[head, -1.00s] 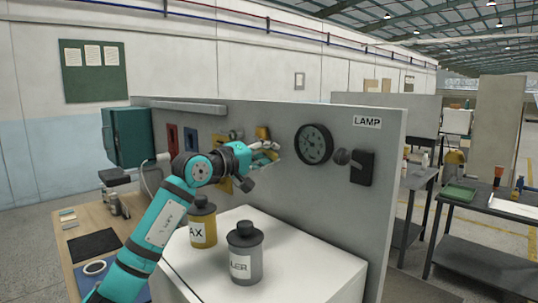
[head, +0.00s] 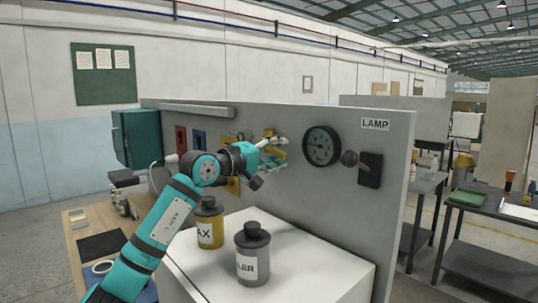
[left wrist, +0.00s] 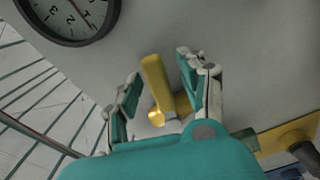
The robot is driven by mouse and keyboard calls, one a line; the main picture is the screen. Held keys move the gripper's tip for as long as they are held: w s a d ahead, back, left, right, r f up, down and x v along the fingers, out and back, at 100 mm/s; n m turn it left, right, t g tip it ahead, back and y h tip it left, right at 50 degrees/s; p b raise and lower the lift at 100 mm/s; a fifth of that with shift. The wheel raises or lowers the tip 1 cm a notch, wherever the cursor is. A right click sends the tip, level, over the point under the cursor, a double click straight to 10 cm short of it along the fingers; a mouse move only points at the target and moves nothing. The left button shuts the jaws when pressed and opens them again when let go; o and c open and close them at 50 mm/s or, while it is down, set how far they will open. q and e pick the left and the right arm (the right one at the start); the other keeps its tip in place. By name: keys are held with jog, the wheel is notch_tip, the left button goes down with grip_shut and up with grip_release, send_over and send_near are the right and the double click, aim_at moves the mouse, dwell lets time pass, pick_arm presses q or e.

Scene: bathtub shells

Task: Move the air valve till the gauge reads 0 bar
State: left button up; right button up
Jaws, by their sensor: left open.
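The air valve's yellow lever (left wrist: 155,80) sticks out from the grey panel in the left wrist view. My left gripper (left wrist: 160,72) is open, with one finger on each side of the lever; I cannot tell whether either finger touches it. In the head view my left gripper (head: 274,153) is at the panel, left of the round gauge (head: 321,146), and largely hides the valve. The gauge is partly cut off in the left wrist view (left wrist: 68,14); its needle lies near the 1, but the exact reading is unclear. My right gripper is not in view.
A yellow can (head: 209,232) and a grey can (head: 252,262) stand on a white block (head: 325,275) below my arm. A black switch (head: 370,170) under a LAMP label is right of the gauge. A teal box (head: 136,138) hangs at the panel's left.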

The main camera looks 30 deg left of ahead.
pick_arm(q)
jog(key=v, duration=1.2)
jog(key=shift+w, duration=0.1)
